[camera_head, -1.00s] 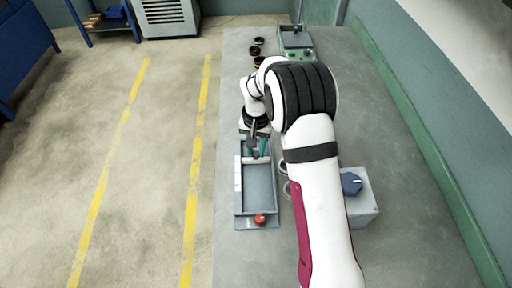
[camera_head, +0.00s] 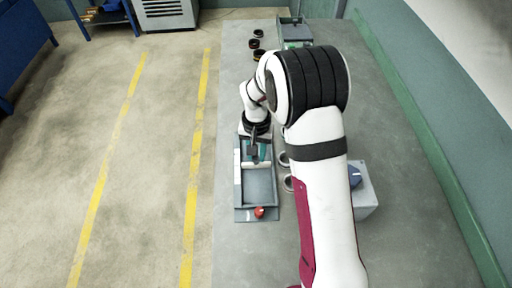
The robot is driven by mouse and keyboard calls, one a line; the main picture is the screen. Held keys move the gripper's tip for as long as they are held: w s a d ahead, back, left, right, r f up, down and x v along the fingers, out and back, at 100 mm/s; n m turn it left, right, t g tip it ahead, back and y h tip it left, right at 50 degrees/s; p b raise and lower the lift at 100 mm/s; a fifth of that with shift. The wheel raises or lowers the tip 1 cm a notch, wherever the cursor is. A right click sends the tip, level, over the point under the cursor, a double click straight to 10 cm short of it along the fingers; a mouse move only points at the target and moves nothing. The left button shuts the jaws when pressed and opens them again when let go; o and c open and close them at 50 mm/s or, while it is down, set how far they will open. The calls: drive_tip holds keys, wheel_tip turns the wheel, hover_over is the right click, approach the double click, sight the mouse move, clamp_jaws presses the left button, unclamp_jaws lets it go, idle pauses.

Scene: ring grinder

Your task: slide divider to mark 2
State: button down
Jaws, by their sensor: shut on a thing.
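A grey tray (camera_head: 239,191) lies on the table left of my arm. It has a light strip along its left side and a red knob (camera_head: 259,212) at its near end. A pale divider (camera_head: 260,164) appears to cross the tray toward its far end; it is small and partly covered. My gripper (camera_head: 256,157) points down into the far part of the tray, shut on the divider. The fingertips are tiny here, and the marks cannot be read.
A grey box with a blue knob (camera_head: 354,176) stands right of my arm, partly hidden. Several rings, including one (camera_head: 284,159), lie between tray and arm. Dark rings (camera_head: 258,44) and a green-grey machine (camera_head: 294,32) stand at the far end. The table's near left is clear.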

sight(257, 158)
drive_tip(key=c, duration=0.7)
unclamp_jaws()
drive_tip(key=shift+o, duration=0.2)
drive_tip(key=shift+r, duration=0.1)
wheel_tip(257, 158, up, 16)
drive_tip(key=s+d+r+m, duration=0.1)
drive_tip(key=s+d+r, duration=0.1)
drive_tip(key=s, duration=0.5)
drive_tip(key=s+d+r, duration=0.2)
drive_tip(key=s, duration=0.5)
drive_tip(key=s+f+m+y, duration=0.1)
drive_tip(key=s+f, duration=0.2)
drive_tip(key=s, duration=1.1)
drive_tip(key=shift+s+m+y, duration=0.3)
drive_tip(key=shift+s+y, duration=0.1)
